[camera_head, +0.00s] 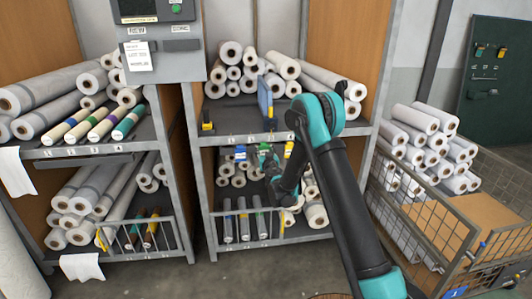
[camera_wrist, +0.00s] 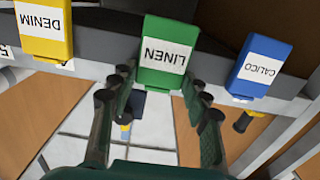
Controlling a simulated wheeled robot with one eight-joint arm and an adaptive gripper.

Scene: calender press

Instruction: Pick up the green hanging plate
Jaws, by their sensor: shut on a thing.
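The green hanging plate (camera_wrist: 172,24), with a white label reading LINEN upside down, is in the middle of the wrist view, at the grey shelf edge. My gripper (camera_wrist: 158,84) has one finger on each side of its near end and is shut on it. In the head view the green plate (camera_head: 264,147) shows small at the middle shelf edge of the centre rack, with my gripper (camera_head: 269,160) right at it. I cannot tell whether the plate is still hooked on the edge.
A yellow DENIM plate (camera_wrist: 45,38) hangs left of the green one in the wrist view, and a blue CALICO plate (camera_wrist: 247,86) right of it. The rack's shelves hold many white rolls (camera_head: 285,66). A wire cage (camera_head: 425,225) stands at the right.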

